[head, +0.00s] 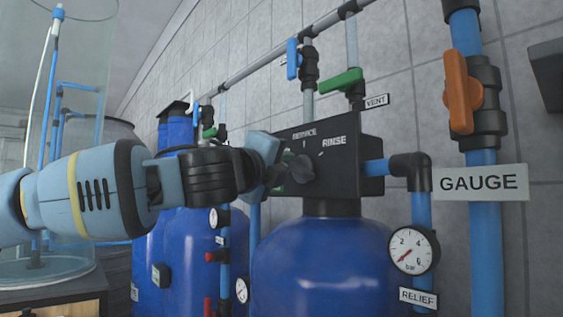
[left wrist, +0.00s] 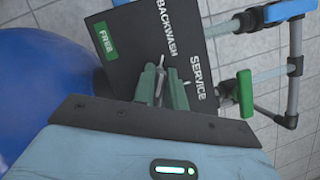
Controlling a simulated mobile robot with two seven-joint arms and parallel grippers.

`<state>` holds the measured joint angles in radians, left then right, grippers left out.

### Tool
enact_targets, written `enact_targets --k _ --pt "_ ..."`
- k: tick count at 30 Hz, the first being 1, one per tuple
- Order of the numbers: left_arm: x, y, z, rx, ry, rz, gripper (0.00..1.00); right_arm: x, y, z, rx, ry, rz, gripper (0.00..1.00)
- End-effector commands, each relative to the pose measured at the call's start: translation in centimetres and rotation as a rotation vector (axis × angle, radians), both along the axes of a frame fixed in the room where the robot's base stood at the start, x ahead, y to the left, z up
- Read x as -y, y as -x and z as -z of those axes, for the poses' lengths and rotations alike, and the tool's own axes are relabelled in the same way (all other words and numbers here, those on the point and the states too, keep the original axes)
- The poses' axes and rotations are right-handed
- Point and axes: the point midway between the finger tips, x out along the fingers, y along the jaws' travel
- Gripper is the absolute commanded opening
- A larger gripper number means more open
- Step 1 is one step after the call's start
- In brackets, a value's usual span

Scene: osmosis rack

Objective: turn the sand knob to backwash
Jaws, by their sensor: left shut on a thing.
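The black valve head (head: 345,165) sits on top of a blue tank, with SERVICE and RINSE printed on its face. There my fingers (left wrist: 163,90) stand around the knob just below BACKWASH. The fingers hide much of the knob, and I cannot tell exactly where it points.
The blue tank (head: 325,265) stands below the valve head. A pressure dial (head: 412,251) and a RELIEF tag are at its right. A green-handled valve (head: 341,81), a blue-handled valve (head: 292,59) and an orange-handled valve (head: 462,92) are on pipes nearby. A tiled wall is behind.

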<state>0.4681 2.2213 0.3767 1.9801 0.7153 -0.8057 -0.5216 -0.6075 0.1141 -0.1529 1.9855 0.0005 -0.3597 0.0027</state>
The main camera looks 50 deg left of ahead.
Motion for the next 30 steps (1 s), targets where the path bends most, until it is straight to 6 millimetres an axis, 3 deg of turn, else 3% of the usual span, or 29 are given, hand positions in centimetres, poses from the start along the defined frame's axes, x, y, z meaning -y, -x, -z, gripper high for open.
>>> enact_targets --k 6,7,12,23,30 --pt "0.2 -0.2 0.6 -0.013 0.004 0.007 0.0 0.0 0.0 0.0 0.001 0.0 0.0 0.36" --pt "0.2 -0.2 0.6 -0.013 0.004 0.007 0.14 0.0 0.0 0.0 0.001 0.0 0.0 0.36" --pt "0.2 -0.2 0.5 -0.01 0.002 0.007 0.35 0.0 -0.1 -0.1 0.002 0.0 0.0 0.36" --pt "0.2 0.4 0.2 -0.002 0.001 0.002 0.35 0.0 -0.1 -0.1 0.003 -0.001 0.0 0.36" --pt "1.0 3.2 0.7 -0.001 0.0 0.004 0.35 0.0 -0.1 -0.2 0.004 -0.001 0.0 0.36"
